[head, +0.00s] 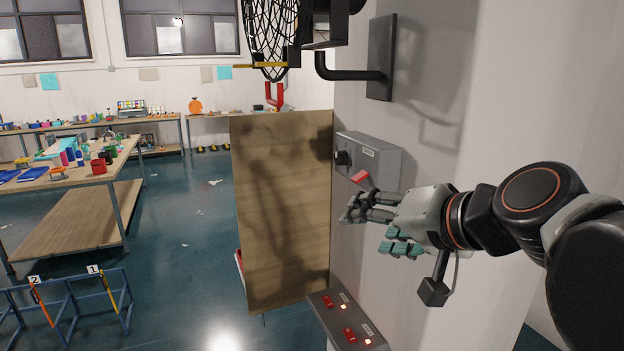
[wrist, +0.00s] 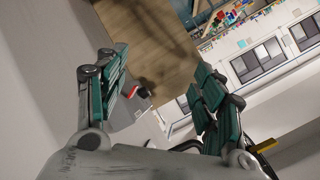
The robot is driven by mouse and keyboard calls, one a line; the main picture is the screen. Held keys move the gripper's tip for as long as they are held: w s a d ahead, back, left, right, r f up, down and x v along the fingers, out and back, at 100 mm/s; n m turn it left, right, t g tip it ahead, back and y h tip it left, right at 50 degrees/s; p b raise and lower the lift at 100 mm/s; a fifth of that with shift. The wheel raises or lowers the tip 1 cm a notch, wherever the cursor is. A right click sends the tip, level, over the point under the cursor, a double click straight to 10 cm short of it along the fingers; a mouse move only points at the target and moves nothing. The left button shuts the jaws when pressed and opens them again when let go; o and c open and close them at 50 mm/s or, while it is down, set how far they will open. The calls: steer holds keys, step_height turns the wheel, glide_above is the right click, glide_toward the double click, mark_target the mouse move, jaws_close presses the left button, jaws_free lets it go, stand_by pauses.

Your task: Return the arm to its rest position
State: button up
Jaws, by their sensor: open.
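My gripper (head: 372,224) is at the right in the head view, stretched out in front of the white pillar. Its teal-padded fingers stand apart and hold nothing. In the wrist view the two fingers (wrist: 162,90) are spread wide with clear space between them. I cannot tell whether a fingertip touches the box.
A wooden panel (head: 282,200) stands left of the pillar. A sloped box with red switches (head: 345,322) is below my gripper. A basketball net (head: 271,35) and black bracket (head: 345,66) hang above. Workbenches (head: 70,175) and a blue rack (head: 70,305) stand left, with open floor between.

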steer(key=s+d+f+n+g+h+b, duration=0.1)
steer(key=f+b, duration=0.4)
steer(key=f, duration=0.7)
steer(key=s+d+f+n+g+h+b, duration=0.1)
steer(key=s+d+f+h+b, duration=0.2)
steer(key=f, duration=0.9)
steer(key=s+d+f+n+g+h+b, duration=0.1)
steer(key=s+d+f+b, duration=0.5)
steer(key=f, duration=0.7)
steer(key=shift+s+n+g+h+b, duration=0.3)
steer(key=shift+g+h+b, duration=0.1)
steer(key=shift+h+b, duration=0.1)
